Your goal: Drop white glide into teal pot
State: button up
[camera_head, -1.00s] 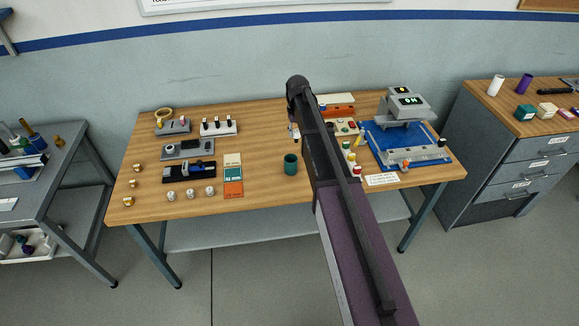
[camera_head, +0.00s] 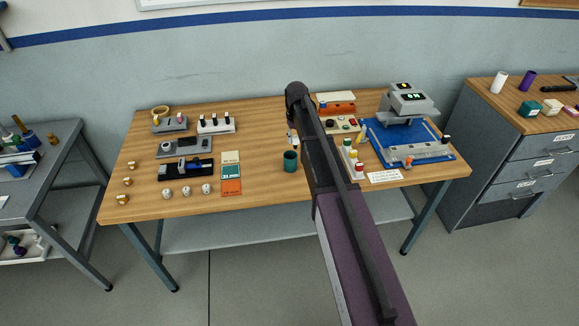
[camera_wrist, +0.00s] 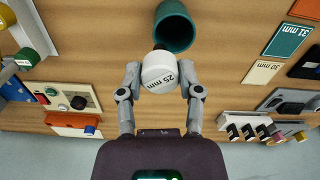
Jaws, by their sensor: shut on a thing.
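The teal pot (camera_head: 290,162) stands upright on the wooden table near its middle; in the wrist view its open mouth and side show at the top (camera_wrist: 174,27). My gripper (camera_wrist: 160,72) is shut on a white glide (camera_wrist: 158,76) marked "25 mm", with one finger on each side. The glide is just short of the pot in the wrist view and overlaps its lower edge in the picture; the height gap cannot be told. In the head view my gripper (camera_head: 293,139) is small, behind the pot and partly hidden by my arm.
Three white glides (camera_head: 187,191) stand at the table's front left. Size cards (camera_head: 231,172) lie left of the pot. A white holder with coloured caps (camera_head: 352,163) and a blue-based machine (camera_head: 413,146) are to the right. Bare wood surrounds the pot's front.

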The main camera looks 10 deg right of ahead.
jog(key=shift+f, duration=0.45)
jog(key=o, duration=1.1)
jog(key=shift+o, duration=0.2)
jog(key=shift+r, duration=0.15)
